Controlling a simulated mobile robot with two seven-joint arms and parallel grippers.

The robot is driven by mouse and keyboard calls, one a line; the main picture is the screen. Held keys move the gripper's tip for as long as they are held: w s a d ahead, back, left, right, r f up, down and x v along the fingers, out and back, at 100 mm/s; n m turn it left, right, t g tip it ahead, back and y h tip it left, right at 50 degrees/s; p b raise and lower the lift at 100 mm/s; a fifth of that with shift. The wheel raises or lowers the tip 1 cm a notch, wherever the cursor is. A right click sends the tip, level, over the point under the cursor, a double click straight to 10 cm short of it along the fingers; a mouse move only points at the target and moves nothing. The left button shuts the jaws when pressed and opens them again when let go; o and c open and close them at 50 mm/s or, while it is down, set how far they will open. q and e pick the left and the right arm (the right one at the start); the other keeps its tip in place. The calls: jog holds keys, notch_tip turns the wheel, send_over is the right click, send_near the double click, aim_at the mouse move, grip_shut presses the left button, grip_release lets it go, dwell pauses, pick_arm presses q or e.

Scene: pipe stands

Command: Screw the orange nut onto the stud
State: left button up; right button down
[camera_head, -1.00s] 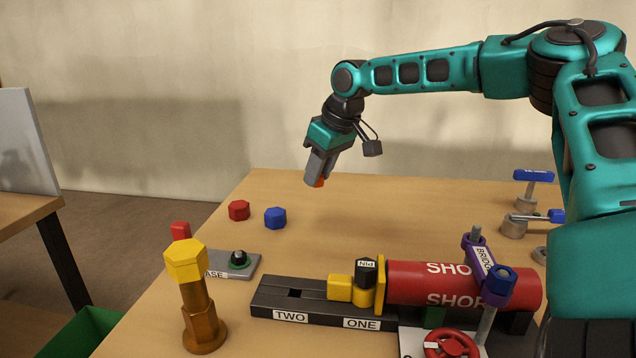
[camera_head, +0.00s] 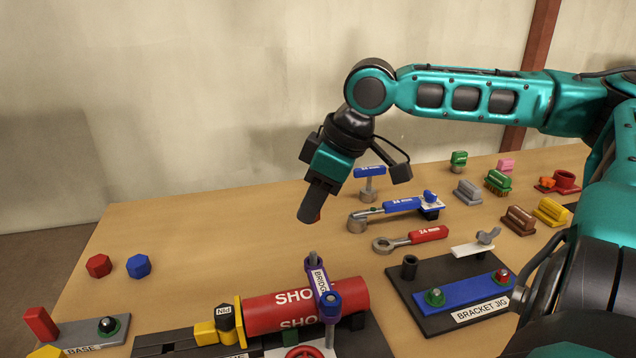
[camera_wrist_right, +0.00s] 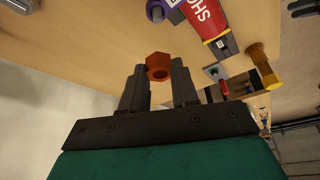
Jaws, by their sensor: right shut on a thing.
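My right gripper (camera_head: 309,219) is shut on the orange nut and hangs in the air above the bench, behind the red cylinder. Studs stand on the blue bar (camera_head: 465,289) of the bracket jig, one with a green nut (camera_head: 435,297) and one with a red nut (camera_head: 503,277). A dark stud (camera_head: 107,325) stands on the base plate at left. I cannot tell which stud is meant. My left gripper is out of view.
The red cylinder (camera_head: 262,312) lies in the front fixture under the purple bridge (camera_head: 318,283). Red (camera_head: 98,266) and blue (camera_head: 138,266) nuts lie at left. A red-handled wrench (camera_head: 415,239) and blue-handled wrench (camera_head: 400,206) lie at right. The bench behind the cylinder is partly clear.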

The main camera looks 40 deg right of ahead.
aim_at(314, 252)
jog(key=shift+s+r, duration=0.2)
jog(key=shift+s, duration=0.15)
jog(key=shift+f+b, duration=0.95)
jog(key=shift+f, duration=1.9)
jog(key=shift+p, duration=0.45)
jog(key=shift+p, duration=0.35)
jog(key=shift+f+b, duration=1.15)
jog(key=shift+f, duration=0.6)
